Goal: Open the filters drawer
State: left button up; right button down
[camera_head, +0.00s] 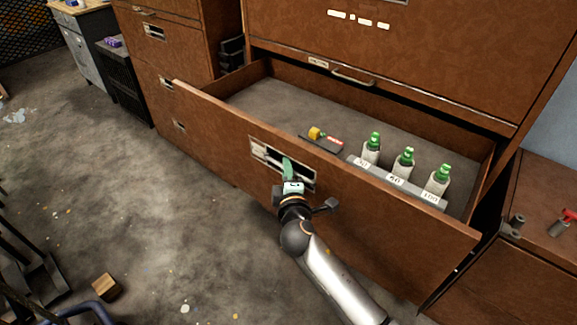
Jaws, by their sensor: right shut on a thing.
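A large brown wooden drawer (400,225) stands pulled out of its cabinet. Inside it are white bottles with green caps (405,165) in a grey rack (395,184) with number labels, and a dark flat item with a yellow part (320,139) on top. My right gripper (287,172) is at the recessed handle (268,154) in the drawer's front panel, its green fingers reaching into the slot. It is shut on the handle. My left gripper is not in view. I cannot read a drawer label that says filters.
Another brown drawer cabinet (165,60) stands at the back left. A black cabinet (125,75) and a grey one stand further left. A wooden block (106,287) lies on the floor at lower left. The concrete floor (110,190) left of the drawer is mostly clear.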

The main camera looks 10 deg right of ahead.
jog(key=shift+a, duration=0.1)
jog(key=c, duration=1.2)
grip_release()
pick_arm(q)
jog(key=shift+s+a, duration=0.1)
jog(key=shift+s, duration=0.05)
pick_arm(e)
jog(key=shift+s, duration=0.15)
